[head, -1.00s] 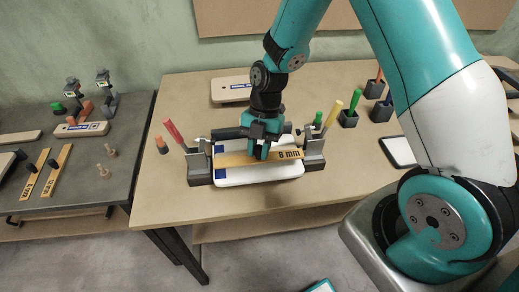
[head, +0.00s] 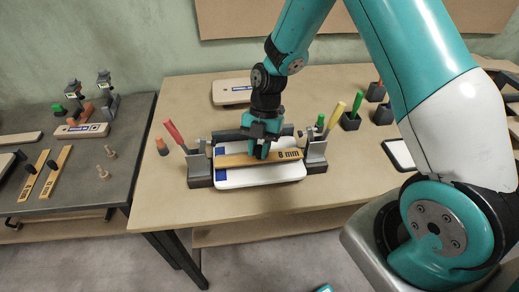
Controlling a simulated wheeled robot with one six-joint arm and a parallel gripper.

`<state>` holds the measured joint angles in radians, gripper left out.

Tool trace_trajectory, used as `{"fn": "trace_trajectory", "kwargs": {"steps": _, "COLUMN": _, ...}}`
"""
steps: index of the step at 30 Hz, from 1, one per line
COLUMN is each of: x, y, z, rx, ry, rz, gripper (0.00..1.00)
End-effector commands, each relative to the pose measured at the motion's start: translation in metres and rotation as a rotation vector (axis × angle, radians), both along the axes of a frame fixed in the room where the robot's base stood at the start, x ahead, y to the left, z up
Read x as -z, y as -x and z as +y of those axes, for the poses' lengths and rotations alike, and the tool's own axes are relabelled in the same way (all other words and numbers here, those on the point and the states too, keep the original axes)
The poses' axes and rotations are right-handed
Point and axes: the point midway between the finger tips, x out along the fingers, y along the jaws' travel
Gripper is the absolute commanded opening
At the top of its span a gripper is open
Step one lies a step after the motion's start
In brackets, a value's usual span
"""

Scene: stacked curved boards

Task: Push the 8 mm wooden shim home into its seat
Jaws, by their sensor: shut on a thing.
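The yellow wooden shim (head: 236,160), marked in mm with a digit too small to read surely, lies across a low stack of pale curved boards (head: 262,178). The stack sits between two dark end clamps, one at left (head: 200,168) and one at right (head: 316,157). My gripper (head: 262,154) points down from above and is shut on the shim near its middle. The fingers hide part of the shim. Blue patches show at the left end of the boards. I cannot tell how deep the shim sits, as its seat is hidden.
A red-handled tool (head: 174,133) stands left of the clamps. Green and yellow handles stand close behind the right clamp. Dark holders (head: 351,121) stand further right. Another board (head: 232,91) lies at the back. The bench front is clear.

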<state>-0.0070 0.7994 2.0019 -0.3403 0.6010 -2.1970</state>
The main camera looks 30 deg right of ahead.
Motion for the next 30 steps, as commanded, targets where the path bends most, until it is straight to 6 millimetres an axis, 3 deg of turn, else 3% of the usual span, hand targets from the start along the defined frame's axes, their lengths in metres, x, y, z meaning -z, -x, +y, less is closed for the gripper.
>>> {"fn": "trace_trajectory", "kwargs": {"steps": 30, "x": 0.017, "y": -0.021, "z": -0.007, "rx": 0.0, "ry": 0.0, "rz": -0.001, "gripper": 0.0}}
